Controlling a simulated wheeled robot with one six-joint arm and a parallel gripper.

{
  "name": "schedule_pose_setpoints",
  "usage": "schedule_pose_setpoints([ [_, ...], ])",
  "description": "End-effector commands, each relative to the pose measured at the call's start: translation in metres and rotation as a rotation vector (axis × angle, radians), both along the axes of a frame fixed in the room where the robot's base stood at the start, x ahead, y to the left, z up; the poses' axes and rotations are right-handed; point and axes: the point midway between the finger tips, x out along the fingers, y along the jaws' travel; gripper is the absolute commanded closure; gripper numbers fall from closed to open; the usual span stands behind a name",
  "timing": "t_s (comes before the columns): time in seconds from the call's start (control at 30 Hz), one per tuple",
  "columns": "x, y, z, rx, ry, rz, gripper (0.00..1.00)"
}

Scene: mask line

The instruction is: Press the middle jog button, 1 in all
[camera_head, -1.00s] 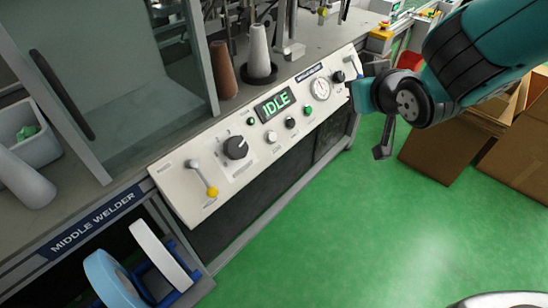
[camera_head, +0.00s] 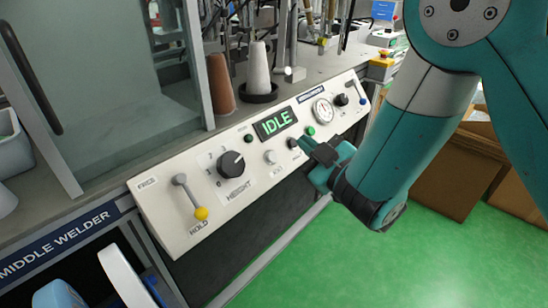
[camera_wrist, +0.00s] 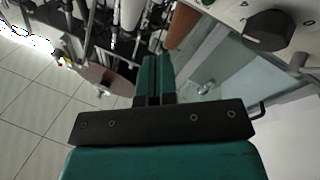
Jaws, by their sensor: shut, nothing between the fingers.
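The white control panel (camera_head: 160,208) is on the front of the station labelled MIDDLE WELDER (camera_head: 62,243). Below the display are a white button (camera_head: 270,157), a black button (camera_head: 293,143) and a green button (camera_head: 310,131). Their labels are too small to read, so I cannot tell which is the jog button. My gripper (camera_head: 306,144) is shut and empty, its tips just right of the black button; I cannot tell if they touch. In the wrist view the shut fingers (camera_wrist: 156,72) show, but no button does.
The black height knob (camera_head: 230,164) and the yellow-tipped hold lever (camera_head: 201,214) are on the left of the panel. A gauge (camera_head: 322,111) and another black knob (camera_head: 341,99) are on its right. Cardboard boxes (camera_head: 445,185) stand on the green floor at right.

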Motion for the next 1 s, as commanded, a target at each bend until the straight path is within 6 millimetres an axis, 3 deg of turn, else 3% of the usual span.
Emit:
schedule_pose_setpoints([
  [0.6,0.035,0.046,-0.047,-0.001,0.002,0.0,1.0],
  [1.0,0.04,0.051,-0.055,-0.001,0.001,-0.001,1.0],
])
